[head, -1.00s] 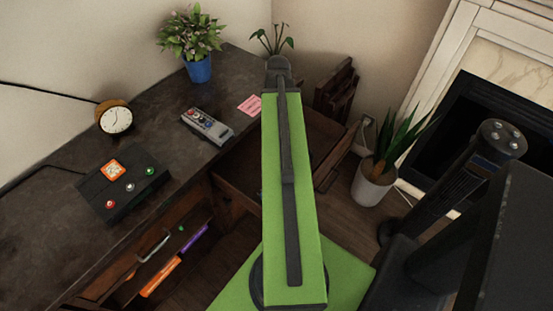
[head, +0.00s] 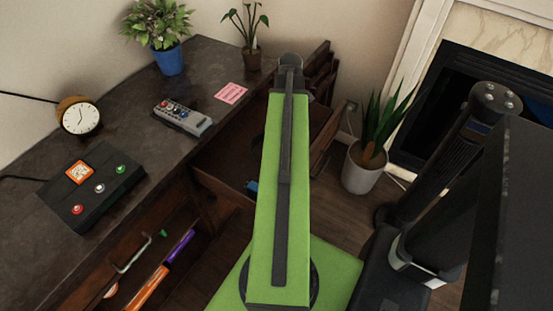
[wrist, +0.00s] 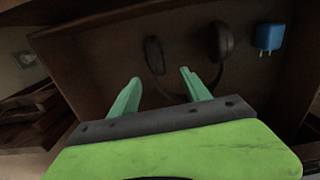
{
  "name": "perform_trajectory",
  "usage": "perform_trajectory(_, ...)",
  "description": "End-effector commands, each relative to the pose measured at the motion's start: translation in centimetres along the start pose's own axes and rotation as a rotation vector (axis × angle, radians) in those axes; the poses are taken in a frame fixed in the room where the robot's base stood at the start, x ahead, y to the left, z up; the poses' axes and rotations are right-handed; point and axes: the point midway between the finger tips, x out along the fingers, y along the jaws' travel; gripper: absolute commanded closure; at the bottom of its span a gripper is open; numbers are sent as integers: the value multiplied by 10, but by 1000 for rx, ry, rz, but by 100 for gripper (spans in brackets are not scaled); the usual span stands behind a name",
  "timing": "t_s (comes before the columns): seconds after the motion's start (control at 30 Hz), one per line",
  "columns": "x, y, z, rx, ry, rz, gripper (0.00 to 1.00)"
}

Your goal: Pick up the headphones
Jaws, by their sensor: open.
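The dark headphones (wrist: 222,41) lie in an open wooden drawer in the wrist view. Their two ear cups show beyond my fingertips, and part of the band runs down behind my right finger. My gripper (wrist: 160,82) is open and empty, with its two green fingers apart and pointing toward the headphones. I cannot tell how far above them it is. In the head view my green arm hides the gripper and the headphones.
A blue plug adapter (wrist: 269,37) lies right of the headphones. The drawer (wrist: 95,55) has walls around them. On the desk (head: 40,240) stand a clock (head: 79,117), a remote (head: 183,117) and a button box (head: 92,187). A lower drawer holds several tools.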

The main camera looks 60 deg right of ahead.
Motion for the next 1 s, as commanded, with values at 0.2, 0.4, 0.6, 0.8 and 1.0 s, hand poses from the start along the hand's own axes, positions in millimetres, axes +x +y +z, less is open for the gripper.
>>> perform_trajectory(0.2,36,0,-2,-1,-1,-1,45)
perform_trajectory(0.4,39,1,-3,-2,-1,-1,45)
perform_trajectory(0.6,72,6,-8,-3,-1,-1,45)
perform_trajectory(0.8,87,5,-8,-3,-1,-1,45)
perform_trajectory(1.0,84,4,-8,-3,-1,-1,49)
